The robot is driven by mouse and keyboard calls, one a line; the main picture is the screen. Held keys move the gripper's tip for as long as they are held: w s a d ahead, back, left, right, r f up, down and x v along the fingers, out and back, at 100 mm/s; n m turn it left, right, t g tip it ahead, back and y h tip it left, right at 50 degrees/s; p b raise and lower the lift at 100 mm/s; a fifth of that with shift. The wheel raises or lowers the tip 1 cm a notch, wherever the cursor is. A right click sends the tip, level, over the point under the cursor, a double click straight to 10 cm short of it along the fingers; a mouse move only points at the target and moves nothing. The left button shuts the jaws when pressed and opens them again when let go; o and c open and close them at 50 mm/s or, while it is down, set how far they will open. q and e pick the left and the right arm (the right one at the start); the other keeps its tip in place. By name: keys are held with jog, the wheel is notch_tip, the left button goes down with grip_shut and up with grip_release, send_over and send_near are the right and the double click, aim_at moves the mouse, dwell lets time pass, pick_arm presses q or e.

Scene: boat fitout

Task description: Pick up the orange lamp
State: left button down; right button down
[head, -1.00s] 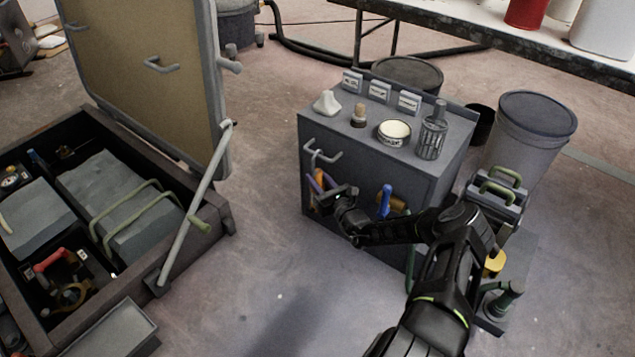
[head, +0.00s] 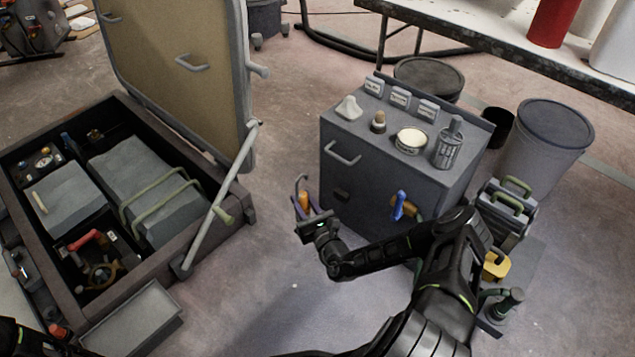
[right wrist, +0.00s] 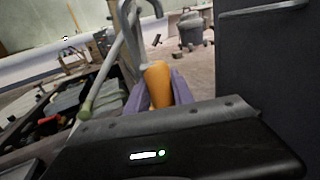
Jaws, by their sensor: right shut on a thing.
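The orange lamp (head: 304,200) has an orange body with a grey hook on top. My right gripper (head: 307,212) is shut on it and holds it upright in the air, left of the grey cabinet's front. In the right wrist view the lamp's orange body (right wrist: 157,84) stands between the two purple fingers, its hook rising above. The lower part of the lamp is hidden by the gripper. Of my left arm only a dark part shows at the lower left of the head view; its gripper is not seen.
The grey cabinet (head: 375,185) carries a tin, a bottle and small items on top, with a blue-handled tool (head: 398,205) hanging on its front. An open floor locker (head: 165,250) with a raised lid (head: 175,75) lies to the left. Floor between them is clear.

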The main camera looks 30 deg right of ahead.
jog(key=shift+s+a, duration=0.15)
jog(key=shift+a, duration=0.4)
jog(key=shift+s+a, duration=0.15)
jog(key=shift+a, duration=0.4)
jog(key=shift+r, duration=0.1)
jog(key=w+a+r+n+y, duration=0.2)
jog(key=a+r+y, duration=0.1)
jog(key=r, duration=1.1)
jog(key=w+a+r+n+y, duration=0.2)
jog(key=a+r+y, duration=0.1)
jog(key=r, duration=1)
jog(key=s+a+r+y, duration=0.1)
jog(key=s+a+r, duration=0.3)
jog(key=r, duration=0.5)
jog(key=shift+s+a+r+n+g, duration=0.2)
jog(key=shift+s+a+n+g, duration=0.15)
jog(key=shift+a, duration=0.75)
